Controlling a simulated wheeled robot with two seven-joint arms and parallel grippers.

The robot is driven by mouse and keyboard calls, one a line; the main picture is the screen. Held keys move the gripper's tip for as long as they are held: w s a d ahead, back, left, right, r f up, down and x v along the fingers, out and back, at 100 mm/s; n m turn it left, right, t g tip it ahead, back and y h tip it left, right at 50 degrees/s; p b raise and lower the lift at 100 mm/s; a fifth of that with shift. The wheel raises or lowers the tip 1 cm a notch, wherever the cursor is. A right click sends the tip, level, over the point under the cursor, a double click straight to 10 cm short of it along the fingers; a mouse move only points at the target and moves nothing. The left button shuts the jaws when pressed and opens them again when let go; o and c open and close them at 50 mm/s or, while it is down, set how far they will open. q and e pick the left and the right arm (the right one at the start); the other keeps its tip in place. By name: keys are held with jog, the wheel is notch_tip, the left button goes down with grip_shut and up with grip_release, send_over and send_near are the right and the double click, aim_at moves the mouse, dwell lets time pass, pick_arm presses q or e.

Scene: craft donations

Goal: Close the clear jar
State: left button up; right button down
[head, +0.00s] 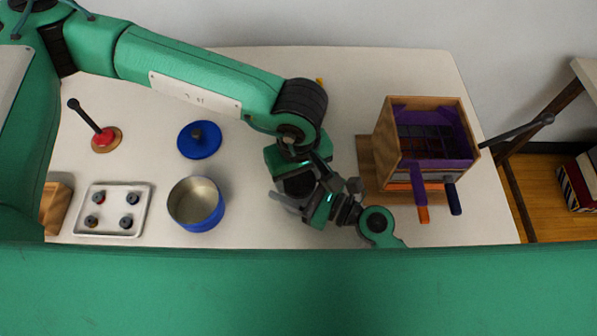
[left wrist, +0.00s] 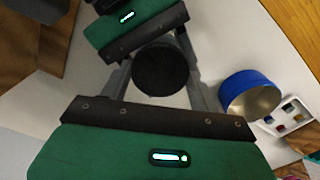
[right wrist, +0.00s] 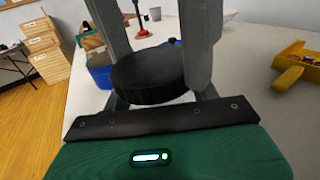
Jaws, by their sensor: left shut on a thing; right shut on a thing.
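My left gripper (head: 299,188) points down over the middle of the table, its fingers on either side of a round black lid. The lid (left wrist: 160,70) shows from above in the left wrist view, and its ridged side (right wrist: 152,78) shows in the right wrist view. My right gripper (head: 328,200) comes in low from the right, shut on the clear jar just below the lid. The jar's body is almost wholly hidden by the grippers. The lid looks level; I cannot tell whether it is seated on the jar.
A blue pot (head: 212,222) and a blue lid (head: 200,140) stand left. Further left are a white tray (head: 84,225) with several knobs and a red, black-handled tool (head: 104,138). A wooden box (head: 383,150) stands right. A yellow thing (right wrist: 292,60) lies behind my left arm.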

pick_arm(q)
jog(key=o, duration=0.9)
jog(key=shift+o, duration=0.2)
jog(key=shift+r, duration=2.3)
jog(key=shift+c, duration=0.4)
